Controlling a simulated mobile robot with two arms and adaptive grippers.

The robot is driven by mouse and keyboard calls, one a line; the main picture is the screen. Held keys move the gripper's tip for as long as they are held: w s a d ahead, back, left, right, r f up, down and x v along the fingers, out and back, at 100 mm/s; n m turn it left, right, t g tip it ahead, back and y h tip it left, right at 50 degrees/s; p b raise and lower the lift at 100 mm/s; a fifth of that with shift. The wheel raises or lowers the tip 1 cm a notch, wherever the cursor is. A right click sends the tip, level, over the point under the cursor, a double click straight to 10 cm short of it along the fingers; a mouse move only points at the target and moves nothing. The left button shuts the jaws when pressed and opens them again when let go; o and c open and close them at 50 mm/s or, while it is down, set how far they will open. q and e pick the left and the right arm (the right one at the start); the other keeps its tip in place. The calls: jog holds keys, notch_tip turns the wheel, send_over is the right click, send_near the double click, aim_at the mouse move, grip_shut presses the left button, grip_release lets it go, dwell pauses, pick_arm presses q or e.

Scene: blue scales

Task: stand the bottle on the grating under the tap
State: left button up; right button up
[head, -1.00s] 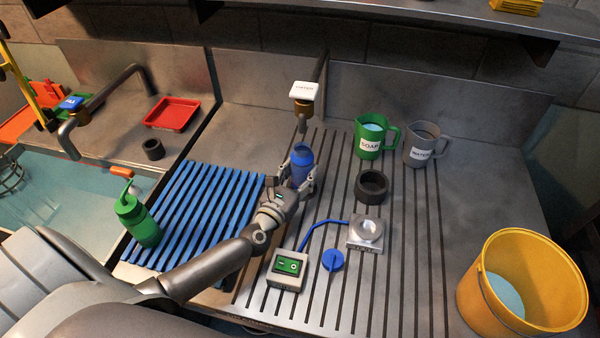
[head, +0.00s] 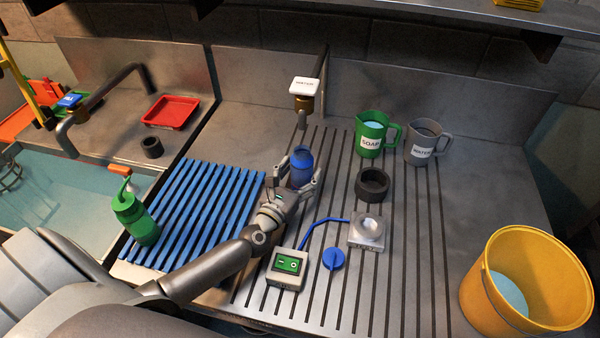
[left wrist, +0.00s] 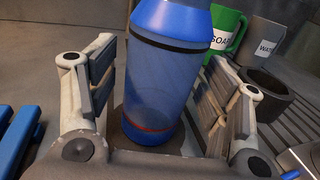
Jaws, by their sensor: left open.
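A blue bottle (head: 301,162) stands upright just below the tap (head: 303,104), which has a white label plate. In the left wrist view the bottle (left wrist: 168,75) rests on a dark round patch, and its top is cut off. The slotted grating (head: 330,185) of the worktop spreads around it; the exact contact under the bottle is partly hidden. My left gripper (head: 300,173) is open, with one finger on each side of the bottle. The left wrist view shows gaps between the fingers and the bottle. My right gripper is not in view.
A green SOAP jug (head: 370,135) and grey WATER jug (head: 424,142) stand at right, behind a black ring (head: 371,183). A green bottle (head: 134,214) stands by the blue slatted rack (head: 195,215).

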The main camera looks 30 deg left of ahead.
pick_arm(q)
jog(key=shift+r+p, duration=0.45)
jog(key=shift+p, duration=0.05)
jog(key=shift+r+p, duration=0.4)
jog(key=shift+p, duration=0.05)
jog(key=s+b, duration=0.1)
jog(key=s, duration=0.2)
jog(key=s+b, duration=0.1)
jog(key=s, duration=0.3)
jog(key=s+b, duration=0.1)
jog(key=s, duration=0.3)
jog(key=shift+d+f, duration=0.1)
jog(key=shift+f, duration=0.2)
jog(key=shift+s+r, duration=0.1)
jog(key=shift+s, duration=0.45)
